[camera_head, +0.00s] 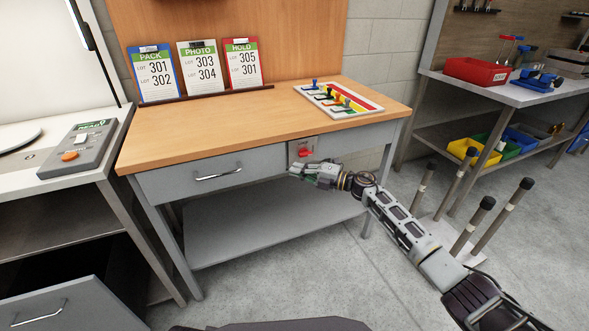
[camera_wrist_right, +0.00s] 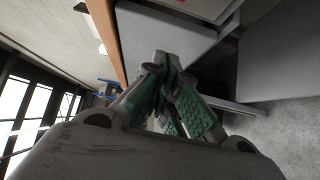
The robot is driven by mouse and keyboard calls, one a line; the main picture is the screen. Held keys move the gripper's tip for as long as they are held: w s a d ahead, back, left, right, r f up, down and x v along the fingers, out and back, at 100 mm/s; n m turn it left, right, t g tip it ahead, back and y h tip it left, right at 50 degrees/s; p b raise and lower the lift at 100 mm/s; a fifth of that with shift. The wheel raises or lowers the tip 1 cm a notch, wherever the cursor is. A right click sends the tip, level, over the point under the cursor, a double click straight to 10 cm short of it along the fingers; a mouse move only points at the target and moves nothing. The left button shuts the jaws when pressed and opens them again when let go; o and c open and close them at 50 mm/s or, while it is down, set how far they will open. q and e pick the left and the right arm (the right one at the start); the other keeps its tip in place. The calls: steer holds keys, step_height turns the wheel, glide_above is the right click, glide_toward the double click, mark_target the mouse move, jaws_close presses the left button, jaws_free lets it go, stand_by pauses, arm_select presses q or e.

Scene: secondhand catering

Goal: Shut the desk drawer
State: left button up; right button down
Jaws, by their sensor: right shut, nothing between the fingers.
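The desk (camera_head: 220,128) has a wooden top and a grey frame. Its grey drawer front (camera_head: 165,183) with a silver bar handle (camera_head: 218,174) sits under the top at the left. It looks about level with the frame; I cannot tell whether a small gap remains. My right gripper (camera_head: 293,170) is shut and empty, just right of the drawer front's right end. In the right wrist view, the shut green-padded fingers (camera_wrist_right: 168,62) point at grey desk panels (camera_wrist_right: 155,30); contact is unclear. My left gripper is not in view.
A small panel with a red part (camera_head: 304,151) is right of the drawer. Another grey drawer front (camera_head: 70,298) is at lower left. Upright posts (camera_head: 468,225) stand on the floor right of my arm.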

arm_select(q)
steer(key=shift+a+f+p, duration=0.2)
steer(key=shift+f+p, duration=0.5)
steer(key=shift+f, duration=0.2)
arm_select(e)
steer(key=v, duration=0.8)
steer(key=shift+s+d, duration=0.2)
steer(key=shift+d, duration=0.1)
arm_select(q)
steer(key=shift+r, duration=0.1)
